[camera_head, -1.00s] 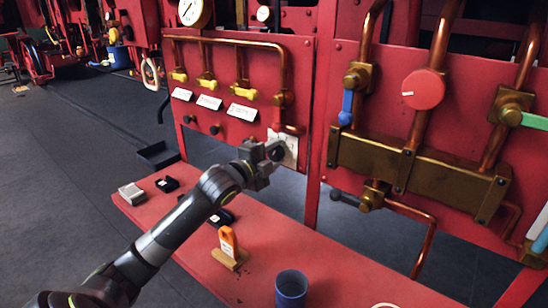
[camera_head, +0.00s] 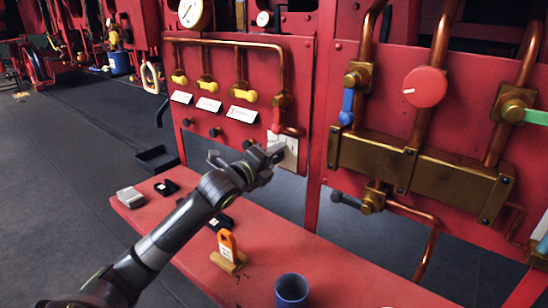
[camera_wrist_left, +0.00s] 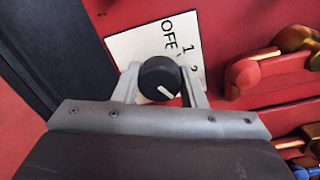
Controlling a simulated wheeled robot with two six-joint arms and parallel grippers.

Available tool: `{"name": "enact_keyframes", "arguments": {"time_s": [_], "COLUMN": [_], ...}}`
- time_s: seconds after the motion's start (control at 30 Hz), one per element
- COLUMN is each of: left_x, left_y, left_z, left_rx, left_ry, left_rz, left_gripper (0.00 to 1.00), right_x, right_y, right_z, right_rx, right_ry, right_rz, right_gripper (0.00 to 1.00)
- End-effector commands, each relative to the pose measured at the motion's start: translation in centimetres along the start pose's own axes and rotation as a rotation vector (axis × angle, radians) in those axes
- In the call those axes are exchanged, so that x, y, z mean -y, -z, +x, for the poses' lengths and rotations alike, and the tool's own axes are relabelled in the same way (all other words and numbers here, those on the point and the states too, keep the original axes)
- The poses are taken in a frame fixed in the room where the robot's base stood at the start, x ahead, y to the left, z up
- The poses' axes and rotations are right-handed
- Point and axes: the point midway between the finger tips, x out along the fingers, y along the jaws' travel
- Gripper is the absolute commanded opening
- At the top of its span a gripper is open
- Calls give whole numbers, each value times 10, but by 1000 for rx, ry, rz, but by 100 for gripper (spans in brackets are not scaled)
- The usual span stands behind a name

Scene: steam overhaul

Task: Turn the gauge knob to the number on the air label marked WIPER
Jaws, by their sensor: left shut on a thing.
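My left gripper (camera_head: 268,156) is at the white gauge plate (camera_head: 288,146) on the red panel. In the left wrist view its two fingers (camera_wrist_left: 162,84) are shut on the sides of the black round gauge knob (camera_wrist_left: 157,72). The knob's white pointer line slants toward the lower right of that picture. The plate (camera_wrist_left: 140,42) behind it shows OFF, 1 and part of a 2; the rest is covered. Three white air labels (camera_head: 181,97), (camera_head: 209,104), (camera_head: 242,114) sit below yellow-handled valves; their writing is too small to read. My right gripper is out of view.
A red-handled valve (camera_wrist_left: 268,72) is close beside the plate. Below is a red bench (camera_head: 262,268) with a blue cup (camera_head: 291,290) and an orange-tagged block (camera_head: 228,246). Brass pipework (camera_head: 418,170) fills the right panel.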

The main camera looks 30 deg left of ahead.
Motion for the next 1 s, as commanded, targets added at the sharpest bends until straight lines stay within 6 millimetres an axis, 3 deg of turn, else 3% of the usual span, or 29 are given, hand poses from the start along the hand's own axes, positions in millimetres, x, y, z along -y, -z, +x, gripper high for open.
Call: {"name": "enact_keyframes", "arguments": {"time_s": [0.37,0.4,0.53,0.83,1.0], "left_x": [-4,-4,-3,-2,-2], "left_y": [1,1,1,0,0], "left_z": [0,0,0,-2,-16], "left_rx": [-1,-1,-1,0,1], "left_ry": [-10,-10,-7,-4,-4], "left_rz": [2,1,2,3,8], "left_gripper": [15,43,59,59,59], "right_x": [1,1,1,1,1], "right_y": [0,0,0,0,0], "right_z": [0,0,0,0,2], "right_rx": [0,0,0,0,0], "right_ry": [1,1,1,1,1], "right_rz": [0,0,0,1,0], "right_gripper": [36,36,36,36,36]}}
